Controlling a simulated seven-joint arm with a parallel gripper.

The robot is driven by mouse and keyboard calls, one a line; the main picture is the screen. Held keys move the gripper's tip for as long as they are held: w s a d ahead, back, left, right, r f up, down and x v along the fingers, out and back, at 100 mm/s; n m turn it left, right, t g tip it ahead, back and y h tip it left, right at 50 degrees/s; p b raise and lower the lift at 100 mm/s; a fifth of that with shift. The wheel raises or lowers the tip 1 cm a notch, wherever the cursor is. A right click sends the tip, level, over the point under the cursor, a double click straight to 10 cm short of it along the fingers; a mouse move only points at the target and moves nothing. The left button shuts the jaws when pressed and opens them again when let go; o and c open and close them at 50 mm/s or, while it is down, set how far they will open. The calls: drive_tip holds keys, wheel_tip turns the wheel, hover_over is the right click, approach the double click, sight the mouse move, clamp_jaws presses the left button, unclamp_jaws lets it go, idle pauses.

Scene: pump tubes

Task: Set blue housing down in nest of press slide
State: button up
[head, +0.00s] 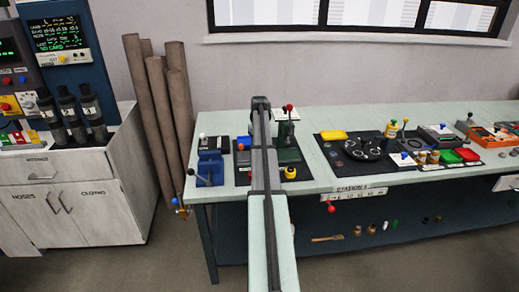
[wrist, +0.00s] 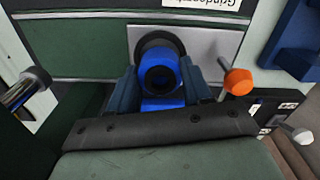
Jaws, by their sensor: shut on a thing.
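The blue housing (wrist: 163,78) is a short blue block with a round, dark-bored barrel. In the wrist view it sits between the two dark fingers of my gripper (wrist: 160,88), which is shut on it. A grey plate (wrist: 207,45) with a dark round part lies directly behind the housing, against a green body (wrist: 75,45). I cannot tell whether the housing touches the plate or whether this is the slide's nest. In the head view the green press (head: 287,142) stands just right of my arm, which hides my gripper and most of the area beneath it.
An orange-knobbed lever (wrist: 238,82) stands close right of the housing. A metal rod with a dark knob (wrist: 26,90) is at left.

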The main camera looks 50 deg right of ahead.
drive_tip(key=shift+f, duration=0.95)
drive_tip(key=shift+f, duration=0.1)
drive_tip(key=o, duration=1.1)
wheel_tip(320, 180, up, 12)
